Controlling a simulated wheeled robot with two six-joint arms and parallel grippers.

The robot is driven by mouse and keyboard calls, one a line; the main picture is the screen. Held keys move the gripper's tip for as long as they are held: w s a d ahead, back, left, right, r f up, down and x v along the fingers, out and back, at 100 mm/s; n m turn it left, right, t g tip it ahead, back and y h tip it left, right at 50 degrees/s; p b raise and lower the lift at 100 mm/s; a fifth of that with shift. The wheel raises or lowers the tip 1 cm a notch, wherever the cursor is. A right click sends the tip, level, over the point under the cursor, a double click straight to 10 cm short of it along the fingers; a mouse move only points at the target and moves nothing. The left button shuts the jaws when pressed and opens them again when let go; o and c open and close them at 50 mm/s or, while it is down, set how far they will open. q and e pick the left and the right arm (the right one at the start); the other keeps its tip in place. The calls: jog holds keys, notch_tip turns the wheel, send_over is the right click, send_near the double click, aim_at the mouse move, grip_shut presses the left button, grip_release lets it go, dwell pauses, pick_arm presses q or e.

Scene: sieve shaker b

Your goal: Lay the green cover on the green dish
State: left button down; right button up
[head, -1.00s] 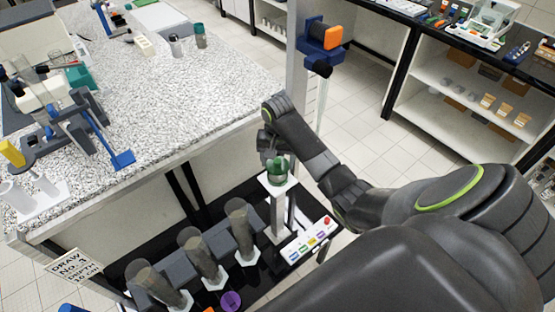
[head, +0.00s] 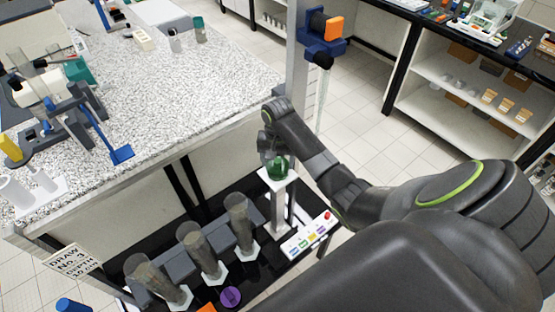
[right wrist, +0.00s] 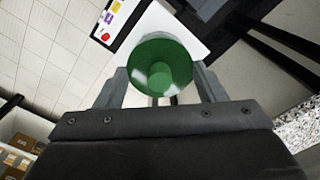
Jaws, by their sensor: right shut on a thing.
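The green cover (right wrist: 163,65) is a round green disc with a raised knob in its middle, seen in the right wrist view between the two grey fingers of my right gripper (right wrist: 162,82). My right gripper (head: 268,151) is shut on the cover, just above the white pedestal (head: 278,181). In the head view, green (head: 278,167) shows right below the fingers, over the pedestal top. The green dish cannot be told apart from the cover there. In the right wrist view the cover hides what lies beneath it. My left gripper is not in view.
A button panel (head: 308,236) lies right of the pedestal. Several dusky clear cylinders (head: 203,250) stand in a row at its left, with a purple disc (head: 231,297) near them. The speckled bench (head: 190,95) is to the left, and a post with a blue clamp (head: 322,50) rises behind.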

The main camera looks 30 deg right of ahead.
jog(key=shift+f, duration=0.6)
jog(key=o, duration=1)
jog(key=shift+r, duration=0.15)
